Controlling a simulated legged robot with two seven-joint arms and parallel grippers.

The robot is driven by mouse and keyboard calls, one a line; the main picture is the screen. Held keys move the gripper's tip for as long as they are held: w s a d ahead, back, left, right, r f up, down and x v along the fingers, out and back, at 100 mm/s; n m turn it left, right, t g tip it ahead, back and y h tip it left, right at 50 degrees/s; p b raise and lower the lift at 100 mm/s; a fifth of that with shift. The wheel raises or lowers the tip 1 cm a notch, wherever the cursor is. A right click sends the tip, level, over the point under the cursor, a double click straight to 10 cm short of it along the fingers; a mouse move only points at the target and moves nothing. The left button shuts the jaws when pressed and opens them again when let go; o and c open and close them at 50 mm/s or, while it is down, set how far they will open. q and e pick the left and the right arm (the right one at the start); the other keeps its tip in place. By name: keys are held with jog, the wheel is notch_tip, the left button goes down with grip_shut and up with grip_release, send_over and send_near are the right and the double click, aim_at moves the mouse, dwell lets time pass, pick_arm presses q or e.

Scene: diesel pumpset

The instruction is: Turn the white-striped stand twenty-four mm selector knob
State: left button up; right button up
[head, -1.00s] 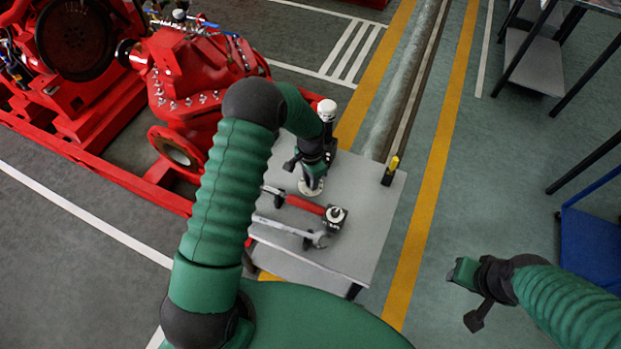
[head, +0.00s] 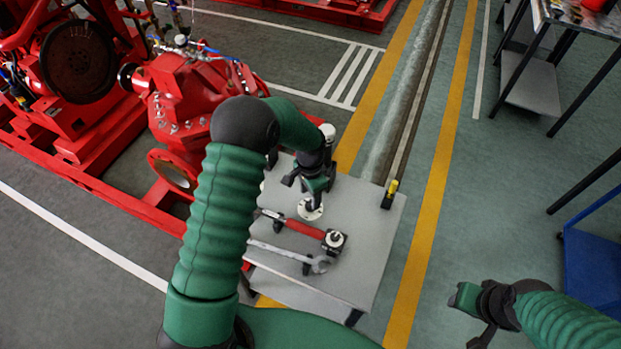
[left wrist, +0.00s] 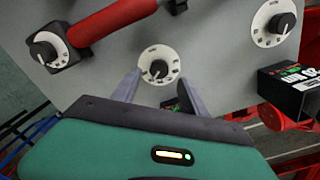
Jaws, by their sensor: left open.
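A round black selector knob with a white pointer stripe (left wrist: 158,70) sits on a white dial plate on the grey stand; the plate also shows in the head view (head: 310,208). My left gripper (left wrist: 160,84) is open, with its fingertips on either side of this dial's lower edge. In the head view the left gripper (head: 315,194) is over the stand top (head: 365,235), and the knob itself is hard to make out. Whether the fingers touch the knob, I cannot tell. My right gripper (head: 466,298) hangs at the lower right, away from the stand; its fingers are unclear.
A second striped knob (left wrist: 280,23) sits on another dial plate. A third (left wrist: 44,50) is on a black box beside a red-handled tool (head: 302,226). A wrench (head: 290,256) and a yellow-topped black item (head: 390,194) share the stand. A red pump (head: 190,100) is at left.

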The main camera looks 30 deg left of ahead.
aim_at(310, 204)
pick_arm(q)
notch_tip(310, 204, up, 12)
jog(key=shift+r, duration=0.25)
jog(key=s+d+n+t, duration=0.1)
jog(key=s+d+n, duration=0.1)
jog(key=s, duration=0.6)
jog(key=s+d+n+t, duration=0.1)
jog(key=s+d+n, duration=0.2)
jog(key=s, duration=0.6)
jog(key=shift+s+d+r+n+t, duration=0.15)
jog(key=shift+d+r+n+t, duration=0.25)
jog(key=shift+n, duration=0.3)
jog(key=shift+s+a+r, duration=0.1)
jog(key=shift+c, duration=0.3)
